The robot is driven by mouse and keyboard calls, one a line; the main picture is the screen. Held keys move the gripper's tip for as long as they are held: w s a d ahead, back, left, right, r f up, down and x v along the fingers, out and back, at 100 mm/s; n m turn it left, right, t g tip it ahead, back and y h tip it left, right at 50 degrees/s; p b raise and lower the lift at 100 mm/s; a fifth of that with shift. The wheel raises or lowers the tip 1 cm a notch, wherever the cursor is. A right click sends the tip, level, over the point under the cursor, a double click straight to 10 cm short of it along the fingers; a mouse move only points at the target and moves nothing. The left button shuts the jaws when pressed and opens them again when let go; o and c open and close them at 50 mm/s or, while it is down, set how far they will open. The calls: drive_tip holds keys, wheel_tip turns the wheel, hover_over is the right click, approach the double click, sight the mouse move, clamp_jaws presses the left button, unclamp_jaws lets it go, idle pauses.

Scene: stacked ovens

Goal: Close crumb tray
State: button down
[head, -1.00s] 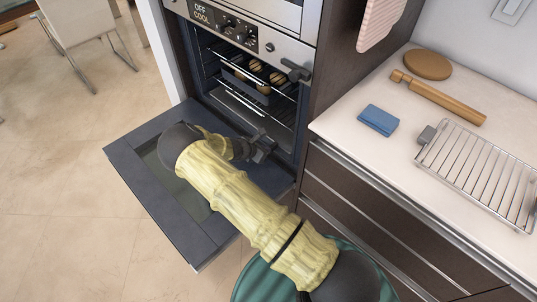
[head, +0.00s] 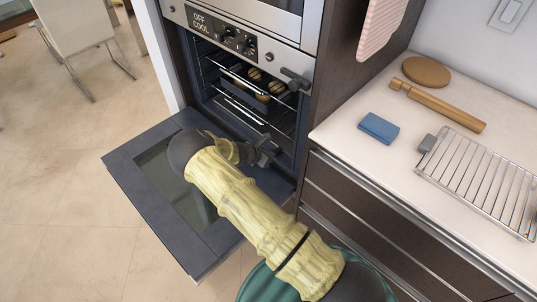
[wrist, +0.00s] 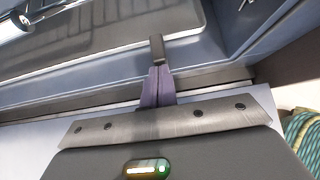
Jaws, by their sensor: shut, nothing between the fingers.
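The lower oven is open, its dark door (head: 125,170) folded down flat. In the wrist view a wide, dark, shallow tray (wrist: 100,40) with a pale metal front edge lies low in the oven; it looks like the crumb tray. My gripper (head: 266,151) is at the low right part of the oven mouth, pointing inward. In the wrist view its purple fingers (wrist: 156,88) are together and empty, at the tray's front edge. A small dark upright piece stands at the fingertips; I cannot tell whether it touches them. My arm hides much of the oven floor in the head view.
A wire rack with several round brown items (head: 254,76) sits higher inside the oven. The counter at right holds a blue sponge (head: 378,128), a rolling pin (head: 440,105), a round board (head: 426,71) and a wire rack (head: 480,180). Drawers (head: 370,220) stand right of the door.

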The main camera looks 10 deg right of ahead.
drive_tip(key=a, duration=0.1)
drive_tip(key=s+a, duration=0.2)
drive_tip(key=shift+s+a+r+p, duration=0.15)
drive_tip(key=shift+a+r+p, duration=0.1)
drive_tip(key=shift+r+p, duration=0.1)
drive_tip(key=v, duration=0.9)
drive_tip(key=shift+s, duration=0.3)
drive_tip(key=shift+a, duration=0.15)
drive_tip(key=shift+w, duration=0.15)
drive_tip(key=s+d+r+m+g+y, duration=0.2)
drive_tip(key=s+d+r+m+y, duration=0.3)
drive_tip(key=s+r+m, duration=0.75)
drive_tip(key=s+d+r+m+g+y, duration=0.1)
drive_tip(key=s+d+r+m+y, duration=0.2)
drive_tip(key=s+d+r+m, duration=0.65)
wheel_tip(320, 180, up, 16)
drive_tip(key=a+m+p, duration=0.3)
drive_tip(key=p, duration=1.1)
drive_tip(key=shift+s+p, duration=0.4)
drive_tip(key=shift+s, duration=0.1)
